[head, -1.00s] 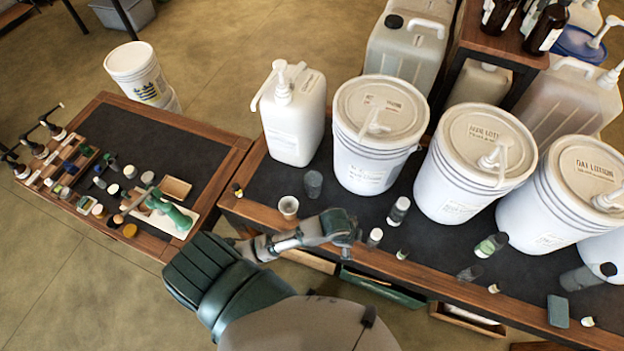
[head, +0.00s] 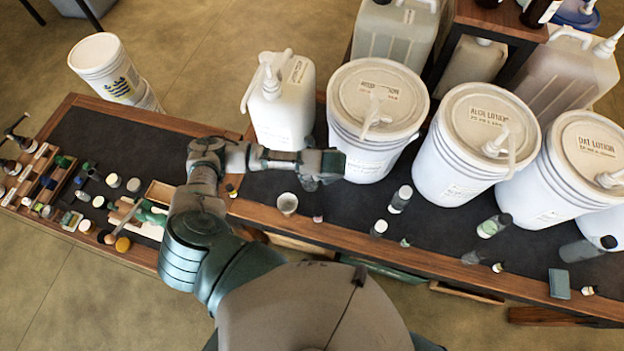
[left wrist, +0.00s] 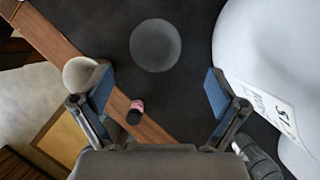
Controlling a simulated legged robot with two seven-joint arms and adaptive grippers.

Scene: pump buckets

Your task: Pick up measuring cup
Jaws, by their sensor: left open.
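A round translucent grey cup, which looks like the measuring cup (left wrist: 155,45), stands on the dark bench top in the left wrist view. It lies ahead of and between the finger lines of my left gripper (left wrist: 158,92), apart from both fingers. The gripper is open and empty. In the head view my left gripper (head: 328,164) is over the bench in front of the large white jug and first bucket, and it mostly hides the grey cup. My right gripper is not in view.
A white cup (left wrist: 80,72) stands close to the left finger; it shows in the head view (head: 287,203) near the bench edge. A small pink-and-black bottle (left wrist: 135,112) is between the fingers. A white bucket (left wrist: 262,65) is close on the right; a white jug (head: 282,105) stands behind.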

